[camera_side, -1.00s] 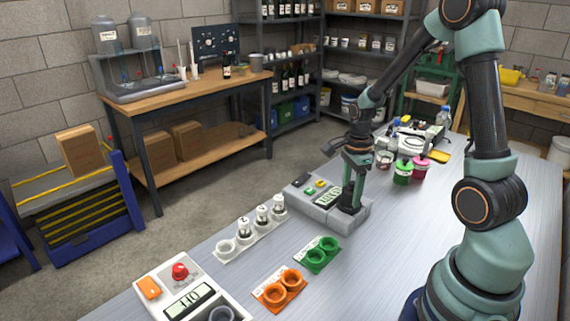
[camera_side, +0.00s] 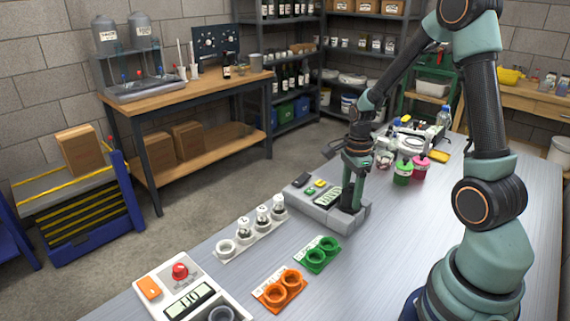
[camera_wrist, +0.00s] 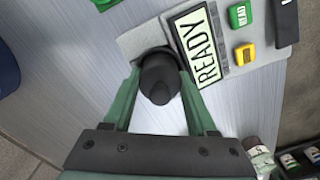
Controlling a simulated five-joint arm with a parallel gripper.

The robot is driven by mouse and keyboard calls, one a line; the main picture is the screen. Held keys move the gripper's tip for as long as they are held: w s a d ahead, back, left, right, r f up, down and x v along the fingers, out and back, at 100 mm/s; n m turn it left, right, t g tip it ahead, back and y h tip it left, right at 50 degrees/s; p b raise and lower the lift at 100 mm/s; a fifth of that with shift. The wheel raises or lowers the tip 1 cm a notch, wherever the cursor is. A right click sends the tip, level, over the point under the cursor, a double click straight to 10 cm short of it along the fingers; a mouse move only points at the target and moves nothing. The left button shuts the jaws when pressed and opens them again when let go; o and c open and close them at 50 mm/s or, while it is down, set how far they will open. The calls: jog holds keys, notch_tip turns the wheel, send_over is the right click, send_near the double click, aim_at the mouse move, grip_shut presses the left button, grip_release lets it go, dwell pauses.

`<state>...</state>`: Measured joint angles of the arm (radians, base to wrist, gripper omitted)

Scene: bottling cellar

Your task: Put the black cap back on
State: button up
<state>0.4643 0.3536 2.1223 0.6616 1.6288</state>
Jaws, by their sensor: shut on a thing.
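A round black piece, apparently the black cap (camera_wrist: 160,78), sits between my gripper's two green fingers in the wrist view. My gripper (camera_side: 349,203) is shut on it, low at the near right end of a grey station (camera_side: 322,216). The station's display (camera_wrist: 196,45) reads READY in the wrist view. The cap's underside is hidden, and I cannot tell whether it rests on the station or on something beneath it.
A white rack (camera_side: 250,240) with small vials, a green double holder (camera_side: 322,254) and an orange one (camera_side: 281,289) stand in front. A device with a red button (camera_side: 180,271) is at front left. Green (camera_side: 402,173) and pink (camera_side: 420,168) jars stand behind right. Bare tabletop lies at right.

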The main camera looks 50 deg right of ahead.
dwell(0.4)
jog(key=o, duration=1.5)
jog(key=shift+r, duration=3)
grip_shut()
jog(key=shift+f, duration=0.25)
